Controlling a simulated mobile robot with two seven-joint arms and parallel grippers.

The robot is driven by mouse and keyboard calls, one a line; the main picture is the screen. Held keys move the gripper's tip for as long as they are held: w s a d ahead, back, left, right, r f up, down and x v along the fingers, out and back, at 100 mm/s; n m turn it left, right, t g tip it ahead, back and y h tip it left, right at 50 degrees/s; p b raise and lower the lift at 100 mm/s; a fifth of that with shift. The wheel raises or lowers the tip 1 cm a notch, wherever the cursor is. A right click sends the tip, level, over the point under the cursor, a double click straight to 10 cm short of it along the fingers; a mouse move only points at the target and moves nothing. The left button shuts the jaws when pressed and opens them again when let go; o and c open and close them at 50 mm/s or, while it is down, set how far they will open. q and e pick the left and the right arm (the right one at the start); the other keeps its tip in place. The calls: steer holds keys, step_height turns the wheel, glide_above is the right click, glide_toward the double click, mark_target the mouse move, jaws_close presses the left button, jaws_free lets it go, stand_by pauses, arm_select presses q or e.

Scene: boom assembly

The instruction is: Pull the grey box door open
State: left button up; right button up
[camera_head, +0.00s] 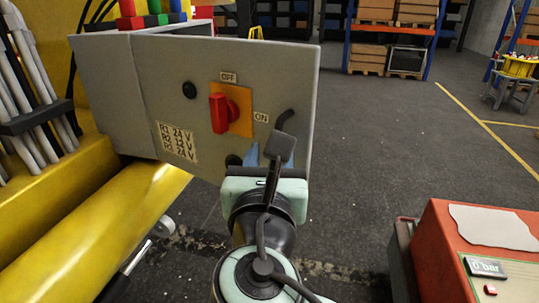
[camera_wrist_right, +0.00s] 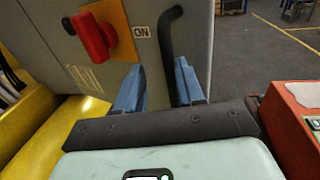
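The grey box (camera_head: 100,75) sits on the yellow machine at the left. Its grey door (camera_head: 165,70) faces me, with a red switch (camera_head: 219,113), OFF and ON labels and a voltage label. The black door handle (camera_head: 285,117) is near the door's right side; it also shows in the right wrist view (camera_wrist_right: 167,45). My right gripper (camera_wrist_right: 158,83) is at the handle's lower part. Its blue fingers are apart, one each side of the handle. I cannot tell whether they touch it. Whether the door is ajar is unclear. My left gripper is out of view.
A red unit with a pressure display (camera_head: 486,267) stands at the lower right. Yellow machine parts (camera_head: 100,225) lie below and left of the box. Coloured blocks (camera_head: 150,18) are on top behind the door. Shelves (camera_head: 390,35) stand far back. The floor right of the door is clear.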

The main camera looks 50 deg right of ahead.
steer(key=v, duration=1.3)
steer(key=shift+w, duration=0.1)
